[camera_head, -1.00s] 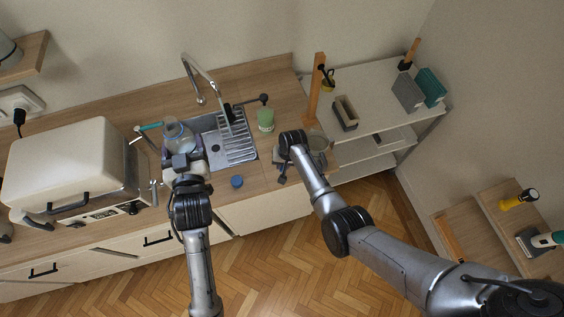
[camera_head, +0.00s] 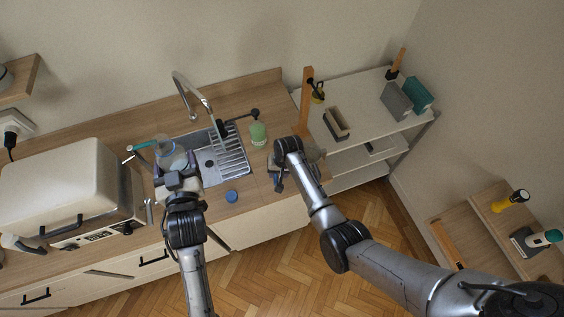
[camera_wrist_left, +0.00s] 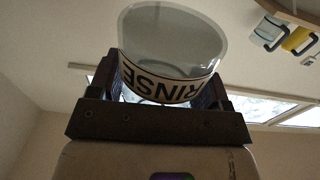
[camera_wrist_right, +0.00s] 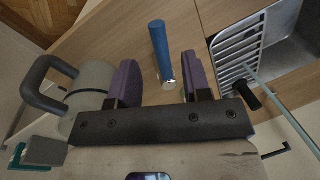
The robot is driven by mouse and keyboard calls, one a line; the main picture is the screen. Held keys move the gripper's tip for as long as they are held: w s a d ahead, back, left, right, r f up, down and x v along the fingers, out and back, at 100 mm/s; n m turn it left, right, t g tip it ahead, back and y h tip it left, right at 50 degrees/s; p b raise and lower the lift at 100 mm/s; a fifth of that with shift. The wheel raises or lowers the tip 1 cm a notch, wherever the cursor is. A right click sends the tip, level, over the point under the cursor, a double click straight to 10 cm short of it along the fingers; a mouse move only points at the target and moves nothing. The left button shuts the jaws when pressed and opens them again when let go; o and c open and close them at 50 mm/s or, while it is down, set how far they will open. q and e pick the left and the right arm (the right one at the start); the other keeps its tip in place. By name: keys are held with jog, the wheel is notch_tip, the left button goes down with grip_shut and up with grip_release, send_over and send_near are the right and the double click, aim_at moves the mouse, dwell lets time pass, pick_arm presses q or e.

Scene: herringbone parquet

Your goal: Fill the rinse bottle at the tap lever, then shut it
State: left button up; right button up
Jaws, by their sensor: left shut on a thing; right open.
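The clear rinse bottle (camera_head: 172,157) is over the left part of the sink (camera_head: 208,182). My left gripper (camera_wrist_left: 161,88) is shut on it; the left wrist view shows its RINSE label (camera_wrist_left: 160,80). The tall tap (camera_head: 182,90) arches behind the sink, its spout right of the bottle. No water stream is visible. A black-knobbed lever (camera_head: 253,113) stands behind the drainboard. My right gripper (camera_wrist_right: 155,88) is open above the counter, right of the sink. A blue cylinder with a metallic end (camera_wrist_right: 160,50) shows beyond its fingers.
A green cup (camera_head: 258,133) stands right of the drainboard. A grey mug-like vessel (camera_wrist_right: 88,92) is beside my right fingers. A cream oven-like appliance (camera_head: 65,195) fills the left counter. A white shelf unit (camera_head: 365,120) with sponge-like blocks stands right. Some counter front is clear.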

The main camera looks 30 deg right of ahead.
pick_arm(q)
jog(key=shift+r, duration=0.2)
pick_arm(e)
notch_tip(320, 180, up, 8)
jog(key=d, duration=0.1)
jog(key=shift+s+d, duration=0.2)
jog(key=shift+s, duration=0.15)
jog(key=shift+f, duration=0.1)
